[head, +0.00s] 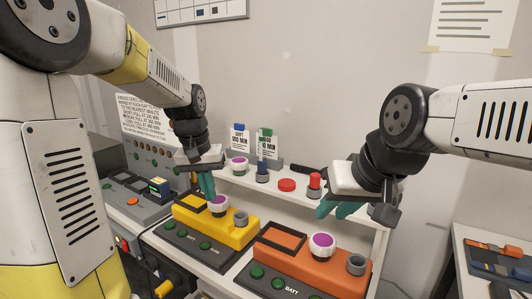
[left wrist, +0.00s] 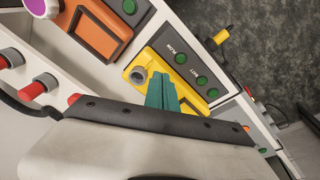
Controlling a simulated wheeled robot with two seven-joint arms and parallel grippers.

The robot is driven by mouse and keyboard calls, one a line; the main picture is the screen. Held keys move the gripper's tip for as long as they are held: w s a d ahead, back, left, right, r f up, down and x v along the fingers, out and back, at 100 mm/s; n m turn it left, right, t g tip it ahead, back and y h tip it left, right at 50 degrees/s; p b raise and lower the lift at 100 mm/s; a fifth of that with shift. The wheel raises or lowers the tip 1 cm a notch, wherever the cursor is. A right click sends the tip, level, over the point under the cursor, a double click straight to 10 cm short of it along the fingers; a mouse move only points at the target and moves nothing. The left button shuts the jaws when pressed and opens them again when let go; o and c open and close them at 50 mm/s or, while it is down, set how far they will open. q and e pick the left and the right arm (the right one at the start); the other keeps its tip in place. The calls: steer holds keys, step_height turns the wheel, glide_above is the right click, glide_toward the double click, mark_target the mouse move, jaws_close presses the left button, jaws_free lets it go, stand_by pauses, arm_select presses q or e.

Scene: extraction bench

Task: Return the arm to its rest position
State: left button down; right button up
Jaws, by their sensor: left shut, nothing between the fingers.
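My right gripper (head: 338,208) hangs above the orange unit (head: 300,255), near the shelf's right end. Its teal fingers are partly hidden by its own body, and I see nothing held.
The orange unit holds another purple-topped cup (head: 321,245) and a grey socket (head: 356,264). The shelf behind carries a red button (head: 287,185), a red-topped piece (head: 314,184) and two timer cards (head: 240,139). A grey control box (head: 130,195) stands left. Open space lies above the bench.

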arm_select(q)
steer(key=s+r+t, duration=0.2)
steer(key=s+r, duration=0.1)
steer(key=s, duration=0.6)
steer(key=s+a+r+t+h, duration=0.1)
steer(key=s+r+t, duration=0.1)
steer(key=s, duration=0.7)
steer(key=shift+a+r+t, duration=0.15)
steer(key=shift+r+t, duration=0.15)
steer(key=shift+r, duration=0.35)
